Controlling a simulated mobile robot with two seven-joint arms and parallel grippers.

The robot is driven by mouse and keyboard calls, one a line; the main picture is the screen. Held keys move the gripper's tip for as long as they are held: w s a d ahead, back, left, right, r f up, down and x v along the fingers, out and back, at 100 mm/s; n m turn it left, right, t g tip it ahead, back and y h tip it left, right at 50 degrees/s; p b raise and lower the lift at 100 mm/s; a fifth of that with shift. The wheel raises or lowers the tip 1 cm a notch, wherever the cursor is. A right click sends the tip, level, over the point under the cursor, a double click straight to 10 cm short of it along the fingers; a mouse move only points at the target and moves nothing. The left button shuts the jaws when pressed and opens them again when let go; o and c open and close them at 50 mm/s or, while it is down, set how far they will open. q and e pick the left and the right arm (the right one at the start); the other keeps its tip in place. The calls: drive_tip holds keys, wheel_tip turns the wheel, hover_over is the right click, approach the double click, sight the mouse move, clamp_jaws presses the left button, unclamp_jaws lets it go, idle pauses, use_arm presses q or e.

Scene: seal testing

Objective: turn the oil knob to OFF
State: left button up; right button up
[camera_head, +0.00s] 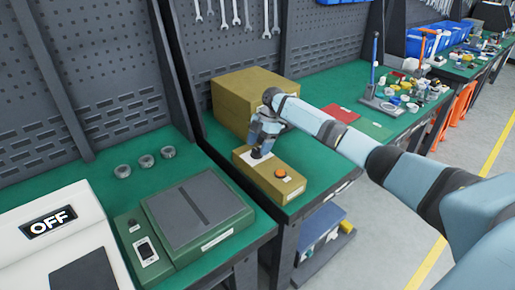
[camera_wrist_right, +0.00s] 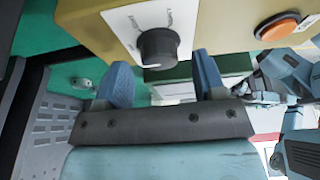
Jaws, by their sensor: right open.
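The oil knob (camera_wrist_right: 157,47) is a dark round knob on a white label plate on a small yellow box (camera_head: 262,181). In the wrist view its pointer and the label words are too small to read surely. My right gripper (camera_head: 258,152) is over the left part of that box, pointing down at the knob and hiding most of it in the head view. In the right wrist view its two blue fingers (camera_wrist_right: 163,78) are open, one on each side of the knob, which shows between and just beyond their tips. Contact cannot be told. My left gripper is not in view.
An orange button (camera_head: 280,173) sits on the same box, close to the gripper. A larger yellow box (camera_head: 238,98) stands behind it.

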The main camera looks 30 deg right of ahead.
drive_tip(key=v, duration=1.2)
drive_tip(key=shift+r, duration=0.1)
